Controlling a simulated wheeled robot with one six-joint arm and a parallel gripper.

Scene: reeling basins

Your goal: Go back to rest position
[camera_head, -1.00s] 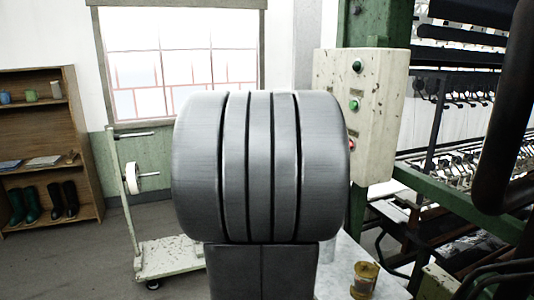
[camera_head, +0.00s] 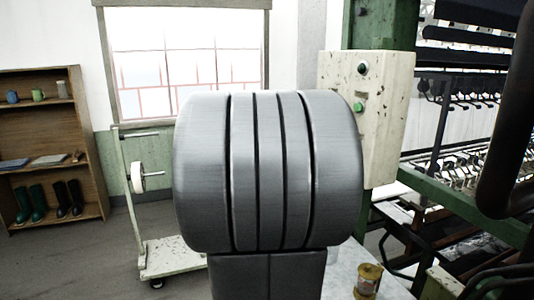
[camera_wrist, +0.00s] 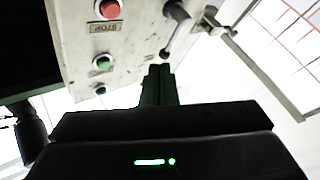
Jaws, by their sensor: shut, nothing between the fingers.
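My gripper (camera_wrist: 158,72) shows in the wrist view as a dark body with its fingers together and empty. Contact between the fingers and the box cannot be made out. The same control box (camera_head: 385,120) stands right of centre in the head view, on a green post. My large grey arm link fills the middle of the head view and hides my gripper there.
A green-framed machine (camera_head: 465,205) stands at right, and a brass-coloured tin (camera_head: 368,280) sits on a pale surface. A white trolley (camera_head: 172,255) and a shelf (camera_head: 45,145) stand at left.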

